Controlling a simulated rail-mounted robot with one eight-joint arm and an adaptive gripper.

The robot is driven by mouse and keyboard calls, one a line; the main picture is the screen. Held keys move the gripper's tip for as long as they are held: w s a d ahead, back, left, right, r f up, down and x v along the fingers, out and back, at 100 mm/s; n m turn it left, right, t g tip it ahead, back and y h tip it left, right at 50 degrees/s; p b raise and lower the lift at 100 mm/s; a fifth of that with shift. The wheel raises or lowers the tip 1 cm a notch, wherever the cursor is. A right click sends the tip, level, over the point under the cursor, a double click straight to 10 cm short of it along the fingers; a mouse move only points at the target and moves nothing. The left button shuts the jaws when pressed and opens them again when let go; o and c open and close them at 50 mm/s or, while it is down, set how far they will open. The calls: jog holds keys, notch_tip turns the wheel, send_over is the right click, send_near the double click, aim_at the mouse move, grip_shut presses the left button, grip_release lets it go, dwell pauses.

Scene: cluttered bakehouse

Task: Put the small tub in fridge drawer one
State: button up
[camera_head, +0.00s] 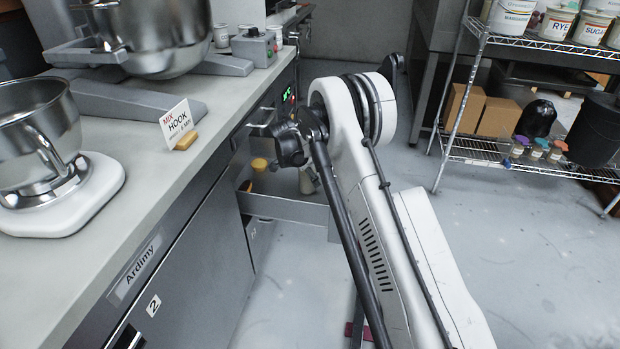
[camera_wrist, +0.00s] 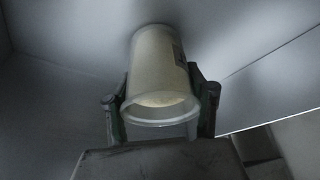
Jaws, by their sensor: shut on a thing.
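The small tub (camera_wrist: 158,75) is a pale, translucent cup in the wrist view, seen with its open rim toward the camera and a dark label on its side. My gripper (camera_wrist: 160,95) has one finger on each side of the tub and is shut on it. Grey drawer-like walls and floor surround the tub in the wrist view. In the head view an open drawer (camera_head: 285,208) sticks out from the counter front, below my arm. My arm hides much of the drawer's inside and most of the gripper. I cannot read the drawer's number.
Yellow items (camera_head: 259,165) show at the open drawer. A mixer (camera_head: 55,170) and a "HOOK" card (camera_head: 177,122) stand on the counter (camera_head: 110,225). A cabinet front marked 2 (camera_head: 153,305) is below.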

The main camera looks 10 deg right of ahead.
jog(key=shift+f, duration=0.15)
jog(key=o, duration=1.4)
